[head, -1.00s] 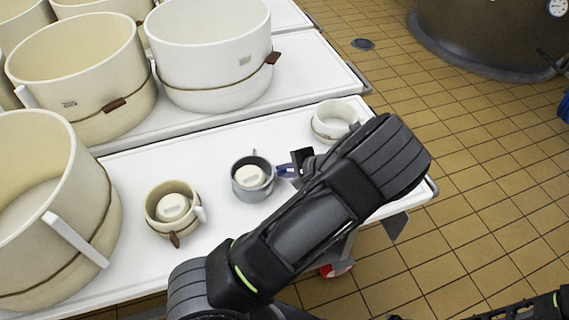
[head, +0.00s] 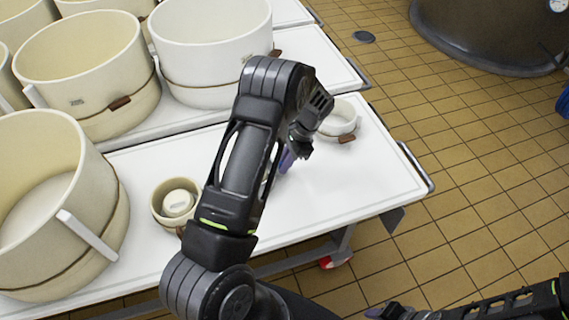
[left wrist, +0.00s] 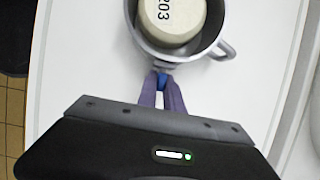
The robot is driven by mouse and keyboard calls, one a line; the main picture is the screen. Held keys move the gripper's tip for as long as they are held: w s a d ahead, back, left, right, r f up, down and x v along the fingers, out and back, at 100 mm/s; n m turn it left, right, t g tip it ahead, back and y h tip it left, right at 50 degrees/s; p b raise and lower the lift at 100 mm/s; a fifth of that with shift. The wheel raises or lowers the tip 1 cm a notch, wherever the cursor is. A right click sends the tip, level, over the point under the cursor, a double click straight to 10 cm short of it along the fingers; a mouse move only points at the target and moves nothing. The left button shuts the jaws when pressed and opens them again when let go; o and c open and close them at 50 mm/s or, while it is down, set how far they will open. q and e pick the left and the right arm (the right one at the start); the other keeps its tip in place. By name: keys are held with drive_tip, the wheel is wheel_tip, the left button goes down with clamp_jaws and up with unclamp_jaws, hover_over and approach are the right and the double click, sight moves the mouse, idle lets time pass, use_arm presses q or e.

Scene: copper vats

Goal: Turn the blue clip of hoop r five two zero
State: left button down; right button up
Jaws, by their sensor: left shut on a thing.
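A small grey metal hoop (left wrist: 190,50) shows at the top of the left wrist view, with a handle on its right side. Inside it sits a pale round block (left wrist: 172,18) marked 203. The blue clip (left wrist: 162,82) is at the hoop's near edge. My left gripper (left wrist: 162,88) is shut on the blue clip with its purple fingers. In the head view the left gripper (head: 287,160) points down at the table, and my arm hides the grey hoop. I cannot read r520 anywhere. My right gripper (head: 376,312) is at the bottom edge, partly cut off.
A small cream hoop (head: 160,215) with a pale block inside stands left of my arm. A small white hoop (head: 341,125) with a brown clip stands to the right. Large cream hoops (head: 75,215) fill the left. The white table (head: 370,185) is clear at front right.

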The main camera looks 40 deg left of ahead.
idle(0.4)
use_arm(q)
drive_tip(key=c, duration=1.8)
unclamp_jaws()
drive_tip(key=shift+o, duration=0.2)
drive_tip(key=v, duration=0.7)
drive_tip(key=shift+r, duration=0.35)
drive_tip(key=shift+w, duration=0.15)
